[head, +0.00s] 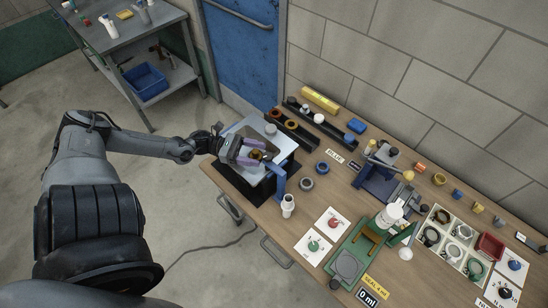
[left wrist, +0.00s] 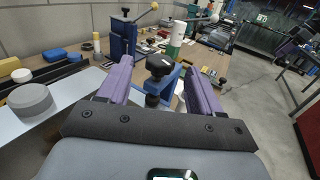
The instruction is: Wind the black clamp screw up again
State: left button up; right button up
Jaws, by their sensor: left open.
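The black clamp screw (left wrist: 160,66) has a dark knob at its top and shows in the middle of the left wrist view. It stands in a blue clamp frame (head: 279,183) at the left end of the bench. My left gripper (head: 250,153) is open, with purple fingers. In the left wrist view one finger is on each side of the screw's knob, with visible gaps. The frame's lower part is partly hidden by the gripper. A pale metal plate (head: 237,131) lies beneath the gripper. My right gripper is not in view.
A grey cylinder (head: 271,129) stands on the plate. A white bottle (head: 288,205) and a dark ring (head: 307,184) are near the clamp. A blue press-like device (head: 374,183) stands farther right. Black rails (head: 322,122) lie along the wall.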

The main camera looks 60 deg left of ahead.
aim_at(268, 157)
pick_arm(q)
jog(key=x, duration=0.6)
jog(key=shift+w+d, duration=0.25)
jog(key=shift+d, duration=0.05)
